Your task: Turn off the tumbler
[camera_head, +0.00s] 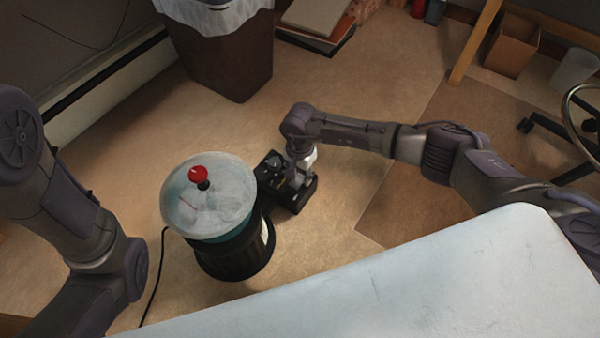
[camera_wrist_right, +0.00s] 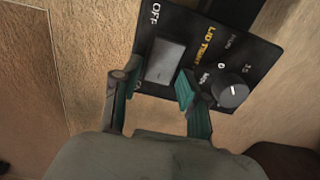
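The tumbler (camera_head: 232,252) is a dark drum with a pale round lid and a red knob on top, standing on the floor in the head view. Its black control box (camera_head: 295,199) sits just to its right. In the right wrist view the control panel (camera_wrist_right: 205,47) shows a grey rectangular switch (camera_wrist_right: 165,61), "OFF" and "LID TIGHT" lettering, and a round dial (camera_wrist_right: 232,91). My right gripper (camera_wrist_right: 153,82) is open, its fingertips on either side of the switch's near end. Contact with the panel cannot be told. My left gripper is out of view.
A pale tabletop (camera_head: 400,290) fills the near right. A lined waste bin (camera_head: 228,60) stands behind the tumbler. A black cord (camera_head: 156,280) runs along the floor at left. A cardboard box (camera_head: 511,46) and wheeled chair are at right.

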